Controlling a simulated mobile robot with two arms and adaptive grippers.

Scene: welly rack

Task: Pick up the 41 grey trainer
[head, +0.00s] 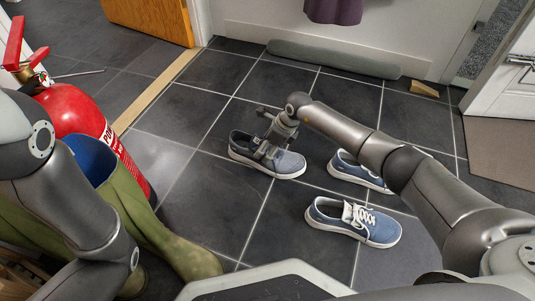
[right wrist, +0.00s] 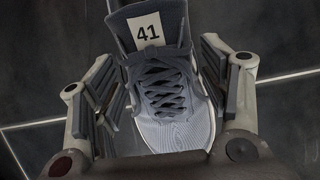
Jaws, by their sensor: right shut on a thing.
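The grey trainer (head: 290,165) is blue-grey with dark laces and a white sole. In the right wrist view it (right wrist: 178,128) fills the middle, and its tongue carries a white label reading 41. My right gripper (head: 265,148) is over the trainer from above, with one finger along each side of it, shut on it. The trainer appears at floor level; I cannot tell whether it touches the tiles. My left arm comes in at the left, but its gripper is out of view.
A blue shoe with white laces (head: 378,228) and another blue shoe (head: 350,172), partly behind my right arm, lie to the right. Green wellies (head: 150,220) and a red fire extinguisher (head: 85,118) stand at left. A grey draught excluder (head: 335,60) lies by the door.

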